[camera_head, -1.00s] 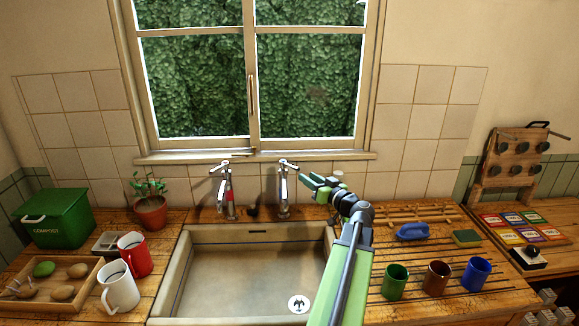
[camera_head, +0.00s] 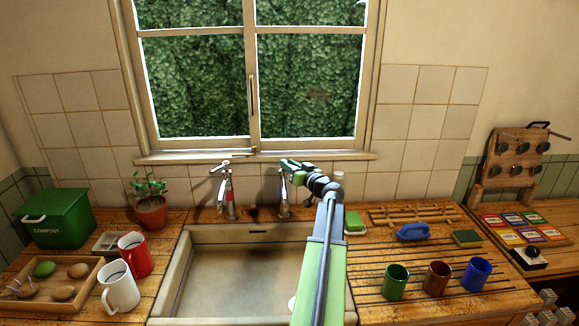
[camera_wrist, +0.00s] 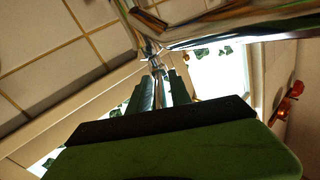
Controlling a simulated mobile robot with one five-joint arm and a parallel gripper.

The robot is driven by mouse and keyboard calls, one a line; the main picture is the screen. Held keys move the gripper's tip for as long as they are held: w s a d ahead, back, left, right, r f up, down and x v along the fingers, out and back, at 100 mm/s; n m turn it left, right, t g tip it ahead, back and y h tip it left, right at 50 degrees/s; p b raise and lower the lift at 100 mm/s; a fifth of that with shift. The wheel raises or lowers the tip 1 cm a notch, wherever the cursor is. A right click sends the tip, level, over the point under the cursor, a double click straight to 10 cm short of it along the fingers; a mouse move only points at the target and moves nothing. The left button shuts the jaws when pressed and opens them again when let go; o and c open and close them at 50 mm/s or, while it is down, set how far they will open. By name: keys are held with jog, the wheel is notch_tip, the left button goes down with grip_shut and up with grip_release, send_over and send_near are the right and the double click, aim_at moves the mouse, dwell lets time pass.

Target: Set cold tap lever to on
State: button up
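The cold tap (camera_head: 284,199) is the right-hand chrome tap behind the sink, and its lever top is mostly hidden by my gripper. My gripper (camera_head: 288,165) is at the top of this tap, with the arm reaching in from the front right. In the wrist view, the two dark green fingers (camera_wrist: 160,90) point up on either side of a narrow chrome piece, with a larger chrome part of the tap (camera_wrist: 230,28) above them. Whether the fingers press on the chrome piece cannot be told. The left tap (camera_head: 230,196) has a red mark and stands apart from my gripper.
The sink (camera_head: 180,275) lies below the taps. A red mug (camera_head: 134,255), a white mug (camera_head: 119,292) and a potted plant (camera_head: 151,212) stand left. A soap dish with green soap (camera_head: 354,222), a blue brush (camera_head: 412,232) and coloured cups (camera_head: 396,283) are right. The window sill (camera_head: 330,155) is close behind.

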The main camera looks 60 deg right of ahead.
grip_shut()
jog(key=shift+r, duration=0.1)
jog(key=shift+r, duration=0.1)
dwell(0.9)
